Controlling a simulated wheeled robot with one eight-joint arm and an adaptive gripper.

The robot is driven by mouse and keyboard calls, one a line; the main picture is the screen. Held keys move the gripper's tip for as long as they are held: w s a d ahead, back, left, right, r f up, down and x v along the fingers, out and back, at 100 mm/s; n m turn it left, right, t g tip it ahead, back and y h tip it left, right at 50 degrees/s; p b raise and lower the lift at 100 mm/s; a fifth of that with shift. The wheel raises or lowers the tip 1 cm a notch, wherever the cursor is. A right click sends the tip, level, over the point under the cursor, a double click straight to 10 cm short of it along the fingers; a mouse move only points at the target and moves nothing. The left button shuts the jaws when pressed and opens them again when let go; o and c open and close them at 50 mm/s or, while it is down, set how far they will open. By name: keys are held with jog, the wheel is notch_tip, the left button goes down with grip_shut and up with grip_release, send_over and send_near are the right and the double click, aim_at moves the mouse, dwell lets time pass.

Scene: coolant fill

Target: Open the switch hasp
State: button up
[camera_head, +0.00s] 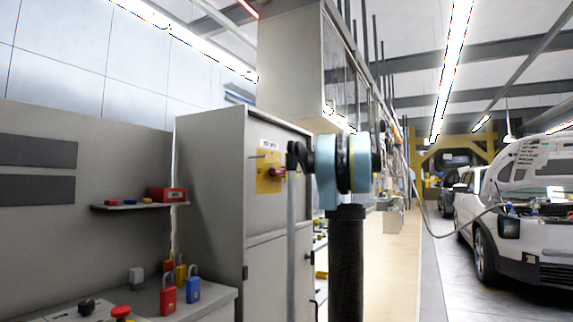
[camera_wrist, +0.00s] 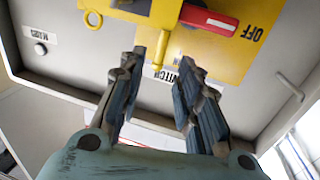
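The yellow switch plate (camera_head: 266,182) is on the upper front of the grey cabinet, partly hidden by my arm in the head view. In the wrist view the plate (camera_wrist: 235,62) appears upside down, with a red switch handle (camera_wrist: 208,20) beside the "OFF" lettering. A narrow yellow bar (camera_wrist: 160,54), likely part of the hasp, hangs from the plate, and a yellow ring (camera_wrist: 92,18) is at its left. My gripper (camera_wrist: 160,58) is open, its two dark fingers apart. The bar appears between the fingertips; I cannot tell whether they touch it.
The grey cabinet (camera_head: 210,190) has a small grey handle (camera_wrist: 290,86) on its front. A bench at lower left holds a red padlock (camera_head: 168,296), a blue padlock (camera_head: 193,287) and a red button (camera_head: 121,312). A shelf (camera_head: 135,206) is above.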

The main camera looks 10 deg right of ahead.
aim_at(287, 166)
jog(key=x, duration=0.9)
grip_shut()
